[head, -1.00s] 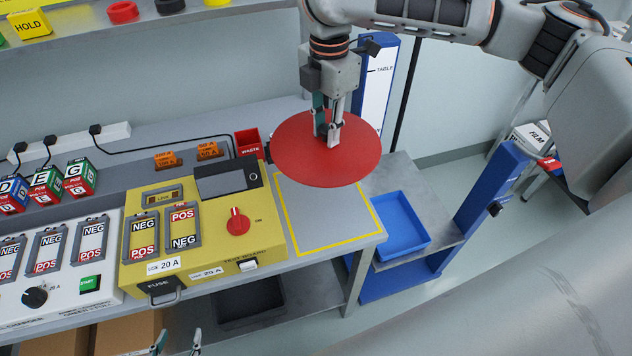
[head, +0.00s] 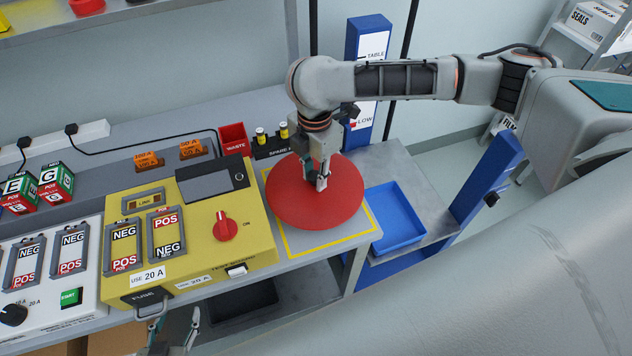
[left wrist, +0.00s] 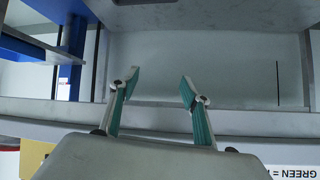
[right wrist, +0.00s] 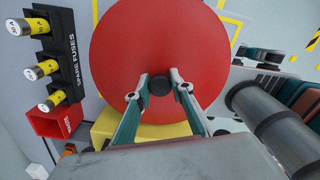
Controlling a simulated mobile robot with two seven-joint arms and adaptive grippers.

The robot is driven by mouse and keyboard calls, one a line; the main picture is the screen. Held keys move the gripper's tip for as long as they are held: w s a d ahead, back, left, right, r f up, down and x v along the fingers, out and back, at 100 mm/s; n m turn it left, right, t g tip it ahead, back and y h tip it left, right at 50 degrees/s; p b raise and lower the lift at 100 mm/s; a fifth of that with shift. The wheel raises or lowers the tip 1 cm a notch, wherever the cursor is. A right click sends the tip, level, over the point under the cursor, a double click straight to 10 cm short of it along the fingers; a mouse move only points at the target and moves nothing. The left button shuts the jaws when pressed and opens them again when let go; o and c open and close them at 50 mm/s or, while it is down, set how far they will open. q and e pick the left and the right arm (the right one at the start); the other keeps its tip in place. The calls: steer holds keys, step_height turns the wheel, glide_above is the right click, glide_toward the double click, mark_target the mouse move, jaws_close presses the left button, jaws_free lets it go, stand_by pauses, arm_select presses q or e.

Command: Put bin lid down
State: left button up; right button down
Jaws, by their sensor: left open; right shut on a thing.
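The bin lid is a round red disc (head: 335,205). In the head view it appears over the yellow-outlined square (head: 295,250) at the right end of the bench. My right gripper (head: 322,184) points down at the lid's middle and is shut on its dark knob; the lid also fills the middle of the right wrist view (right wrist: 180,40), with the knob between the fingertips (right wrist: 160,84). I cannot tell whether the lid touches the bench. My left gripper (left wrist: 155,85) is open and empty; in the head view only its fingertips show at the bottom edge (head: 180,335).
A yellow test board (head: 190,240) stands just left of the lid. A red waste bin (head: 233,139) and a spare fuse holder (head: 270,147) are behind it. A blue tray (head: 398,215) sits on the lower grey table to the right.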

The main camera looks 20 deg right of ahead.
step_height(320, 180, down, 4)
steer(key=b, duration=0.5)
steer(key=shift+r, duration=0.1)
steer(key=shift+b, duration=0.3)
steer(key=c, duration=1.8)
jaws_free()
arm_select(q)
steer(key=shift+h, duration=0.3)
steer(key=f, duration=0.1)
steer(key=d+f, duration=0.1)
steer(key=f, duration=0.2)
steer(key=shift+w+d, duration=0.15)
steer(key=shift+d, duration=0.2)
arm_select(e)
steer(key=shift+o, duration=0.2)
